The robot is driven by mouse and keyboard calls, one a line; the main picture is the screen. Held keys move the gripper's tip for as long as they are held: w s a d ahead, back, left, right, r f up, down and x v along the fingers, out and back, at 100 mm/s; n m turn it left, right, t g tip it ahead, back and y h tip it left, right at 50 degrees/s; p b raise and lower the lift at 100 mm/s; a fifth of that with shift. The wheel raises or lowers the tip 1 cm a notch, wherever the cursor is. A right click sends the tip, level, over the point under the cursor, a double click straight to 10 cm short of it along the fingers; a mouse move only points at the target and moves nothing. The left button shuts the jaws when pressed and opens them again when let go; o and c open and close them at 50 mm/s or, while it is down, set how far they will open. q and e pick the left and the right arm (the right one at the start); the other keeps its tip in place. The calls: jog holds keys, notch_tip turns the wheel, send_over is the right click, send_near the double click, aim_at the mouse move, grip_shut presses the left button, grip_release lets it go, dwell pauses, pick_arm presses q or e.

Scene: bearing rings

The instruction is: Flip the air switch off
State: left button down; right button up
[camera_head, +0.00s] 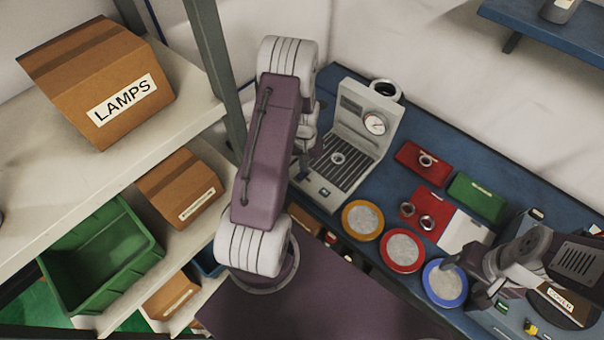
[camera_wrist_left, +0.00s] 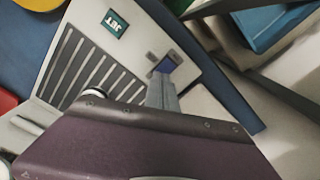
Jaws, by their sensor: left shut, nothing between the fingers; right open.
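The grey air machine (camera_head: 365,130) stands on the blue bench, with a round gauge (camera_head: 374,123) and a slotted bed. A small blue switch (camera_wrist_left: 173,64) sits on its front panel, apart from the green JET label (camera_wrist_left: 115,23). In the head view the switch (camera_head: 304,177) is small, beside my left arm. My left gripper (camera_wrist_left: 162,95) is shut and empty, its fingertips right at the switch; I cannot tell whether they touch. The switch's exact tilt is unclear. My right gripper (camera_head: 468,262) is open and empty, over the bench by the blue-rimmed dish.
A bearing ring (camera_head: 338,158) lies on the slotted bed. Orange (camera_head: 362,220), red (camera_head: 403,251) and blue (camera_head: 445,284) rimmed dishes line the bench front. Red trays (camera_head: 422,159) and a green box (camera_head: 477,198) lie behind. A shelf with a LAMPS box (camera_head: 100,80) stands left.

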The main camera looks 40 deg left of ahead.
pick_arm(q)
jog(key=shift+f+b, duration=0.55)
jog(key=shift+f, duration=0.25)
jog(key=shift+r, duration=0.1)
notch_tip(320, 180, up, 7)
jog(key=p, duration=0.6)
dwell(0.5)
